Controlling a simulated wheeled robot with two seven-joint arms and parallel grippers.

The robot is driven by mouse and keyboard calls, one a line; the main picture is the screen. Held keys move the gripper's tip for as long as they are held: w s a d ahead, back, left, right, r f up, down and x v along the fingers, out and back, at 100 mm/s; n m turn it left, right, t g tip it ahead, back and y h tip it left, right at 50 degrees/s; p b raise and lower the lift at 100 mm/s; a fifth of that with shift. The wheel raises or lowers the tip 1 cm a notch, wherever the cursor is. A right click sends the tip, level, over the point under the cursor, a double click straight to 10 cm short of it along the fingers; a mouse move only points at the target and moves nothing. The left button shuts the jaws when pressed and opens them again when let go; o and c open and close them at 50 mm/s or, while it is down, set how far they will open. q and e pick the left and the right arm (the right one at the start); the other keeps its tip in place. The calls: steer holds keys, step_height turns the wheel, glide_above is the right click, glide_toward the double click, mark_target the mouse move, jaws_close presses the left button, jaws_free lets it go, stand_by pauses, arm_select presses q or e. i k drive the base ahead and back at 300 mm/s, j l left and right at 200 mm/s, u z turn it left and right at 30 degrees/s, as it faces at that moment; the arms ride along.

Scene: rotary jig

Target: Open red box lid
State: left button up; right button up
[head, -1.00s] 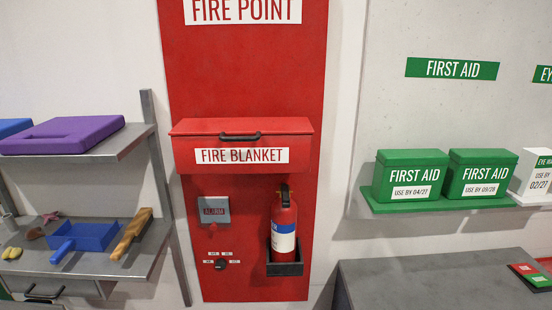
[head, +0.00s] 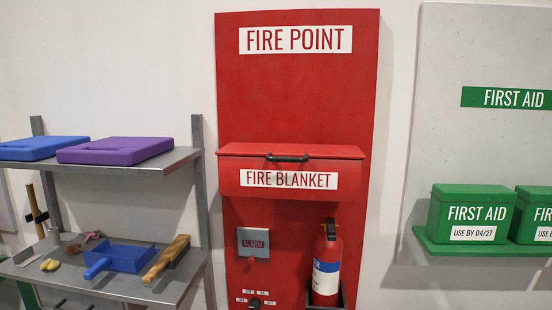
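The red box (head: 260,190) is fixed to the tall red fire point panel and carries a white label reading FIRE BLANKET (head: 289,180). Its red lid (head: 330,152) is shut on top, with a dark handle (head: 287,158) at the front edge. Neither of my grippers shows in the head view.
A fire extinguisher (head: 327,268) and an alarm unit (head: 253,243) are below the box. A metal shelf (head: 185,156) with blue and purple cases, a dustpan and a brush stands left. Green first aid boxes (head: 472,215) sit on a ledge right.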

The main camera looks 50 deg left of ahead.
mark_target(279, 153)
steer(key=u, duration=1.5)
